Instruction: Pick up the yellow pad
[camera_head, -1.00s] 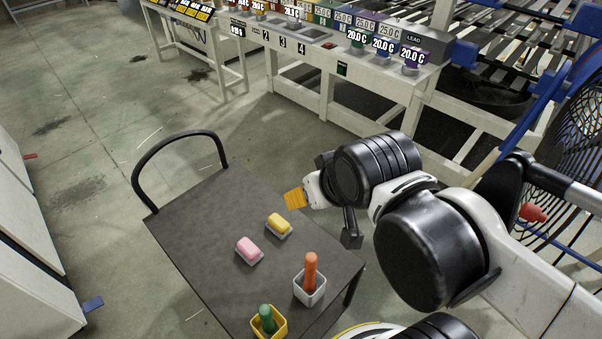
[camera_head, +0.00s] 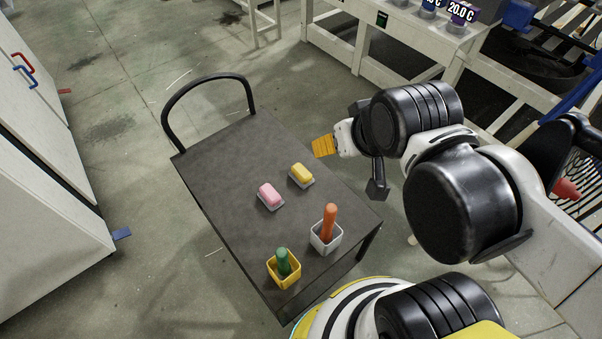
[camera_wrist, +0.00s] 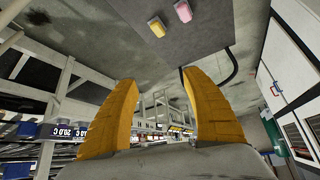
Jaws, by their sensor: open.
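The yellow pad (camera_head: 301,172) rests in a small light tray on the dark cart top, beside a pink pad (camera_head: 270,194) in a similar tray. In the wrist view the yellow pad (camera_wrist: 156,27) is near the top, left of the pink pad (camera_wrist: 183,11). My gripper (camera_head: 322,146) is above and beyond the yellow pad in the head view, apart from it, near the cart's right side. In the wrist view its two orange fingers (camera_wrist: 160,106) are spread with nothing between them.
The dark cart (camera_head: 225,180) has a curved black handle (camera_head: 205,85) at its far end. Nearer stand a white cup (camera_head: 326,238) with an orange stick and a yellow cup (camera_head: 284,271) with a green one. A white cabinet (camera_head: 45,190) is at left, a white bench (camera_head: 420,38) behind.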

